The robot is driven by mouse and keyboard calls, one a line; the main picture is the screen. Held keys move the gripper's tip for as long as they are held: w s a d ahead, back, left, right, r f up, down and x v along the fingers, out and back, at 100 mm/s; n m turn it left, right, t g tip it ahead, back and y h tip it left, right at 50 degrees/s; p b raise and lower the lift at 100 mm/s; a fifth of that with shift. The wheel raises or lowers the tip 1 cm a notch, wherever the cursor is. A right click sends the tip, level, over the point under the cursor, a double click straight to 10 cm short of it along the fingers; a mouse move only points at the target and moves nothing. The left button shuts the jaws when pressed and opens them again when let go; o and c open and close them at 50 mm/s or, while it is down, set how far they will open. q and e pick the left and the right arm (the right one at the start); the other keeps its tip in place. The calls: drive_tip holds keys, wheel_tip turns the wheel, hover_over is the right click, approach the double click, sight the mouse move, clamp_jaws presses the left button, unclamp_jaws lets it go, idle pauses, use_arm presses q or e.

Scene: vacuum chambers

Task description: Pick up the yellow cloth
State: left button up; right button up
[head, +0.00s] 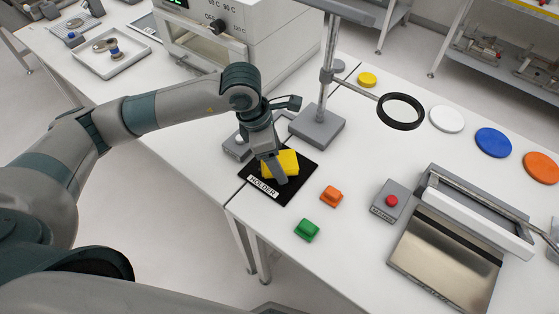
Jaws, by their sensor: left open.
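The yellow cloth (288,162) is a small folded yellow block lying on a black mat (297,188) labelled "HOLDER". My left gripper (276,172) points down at the cloth, with a finger in front of it that hides part of its left side. The left gripper is open. Whether its fingers touch the cloth cannot be told from here. My right gripper is not in view.
An orange block (331,196) and a green block (307,230) lie right of the mat. A grey stand (317,128) with an upright post is just behind it. A button box (391,201) and a metal plate device (447,258) stand farther right.

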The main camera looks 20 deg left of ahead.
sight(283, 160)
use_arm(q)
drive_tip(key=shift+f+b, duration=0.15)
drive_tip(key=shift+b, duration=0.15)
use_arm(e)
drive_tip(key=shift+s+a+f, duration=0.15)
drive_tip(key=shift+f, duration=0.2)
use_arm(q)
drive_tip(key=c, duration=1.2)
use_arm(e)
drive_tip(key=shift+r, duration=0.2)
